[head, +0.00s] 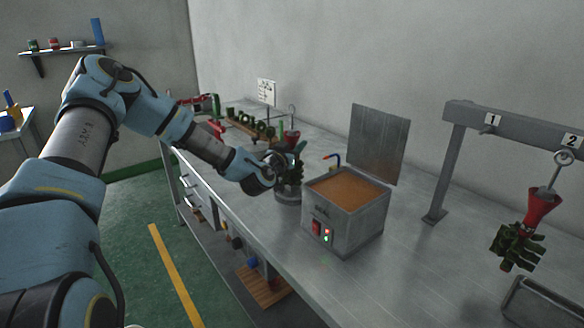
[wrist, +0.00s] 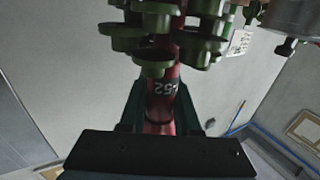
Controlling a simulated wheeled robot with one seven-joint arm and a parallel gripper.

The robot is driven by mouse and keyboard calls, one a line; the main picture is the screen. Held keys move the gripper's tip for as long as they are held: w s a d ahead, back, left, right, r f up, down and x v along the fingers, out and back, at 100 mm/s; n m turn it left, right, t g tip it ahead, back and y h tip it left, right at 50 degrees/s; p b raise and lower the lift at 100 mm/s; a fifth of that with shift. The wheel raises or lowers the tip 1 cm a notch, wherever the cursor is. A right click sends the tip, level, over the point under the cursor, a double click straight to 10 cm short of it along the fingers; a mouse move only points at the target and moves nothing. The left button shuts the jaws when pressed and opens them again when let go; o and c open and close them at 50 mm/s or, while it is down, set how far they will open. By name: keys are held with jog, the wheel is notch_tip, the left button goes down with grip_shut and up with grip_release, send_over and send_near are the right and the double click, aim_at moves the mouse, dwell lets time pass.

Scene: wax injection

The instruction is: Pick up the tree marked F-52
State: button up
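The tree marked F-52 has a red stem (wrist: 163,104) with green pieces (wrist: 155,62) around it in the wrist view. Its white mark shows upside down, with "-52" readable and the first letter unclear. My gripper (wrist: 162,122) has one dark finger on each side of the red stem, close against it, and looks shut on it. In the head view my gripper (head: 290,160) is at a dark green tree with a red cup (head: 291,134) and a hook above. A dark round container (head: 288,193) is just below; whether the tree touches it is unclear.
A grey box of brown material (head: 345,222) with a red switch stands right of my gripper, an upright metal panel (head: 380,143) behind it. A rail (head: 520,125) with numbered hooks holds another red and green tree (head: 517,246). Green pieces (head: 248,122) stand farther back on the bench.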

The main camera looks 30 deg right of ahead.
grip_shut()
dwell(0.9)
